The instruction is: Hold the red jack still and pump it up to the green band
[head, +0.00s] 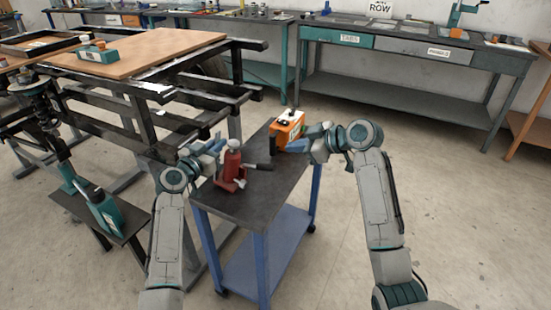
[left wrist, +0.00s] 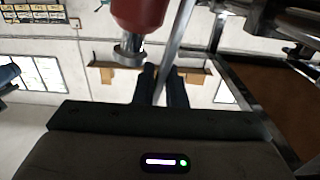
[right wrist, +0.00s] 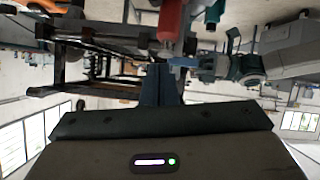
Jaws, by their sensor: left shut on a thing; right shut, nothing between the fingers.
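The red jack (head: 231,168) stands upright on the dark top of the blue cart (head: 250,205). A dark handle (head: 260,166) sticks out to its right. My left gripper (head: 216,146) is beside the jack's upper end. In the left wrist view the jack's red body (left wrist: 138,12) and silver ram end (left wrist: 128,50) show inverted. The left fingers (left wrist: 160,85) are shut on a thin pale metal rod (left wrist: 178,40); whether it joins the jack is unclear. My right gripper (head: 289,146) is shut and empty, right of the jack. I cannot make out a green band.
An orange box (head: 287,128) stands on the cart's far end, close to my right gripper. A black metal frame with a wooden board (head: 150,52) is at the left, with a spring strut (head: 40,105) beside it. Workbenches (head: 400,60) line the back wall. Floor at right is clear.

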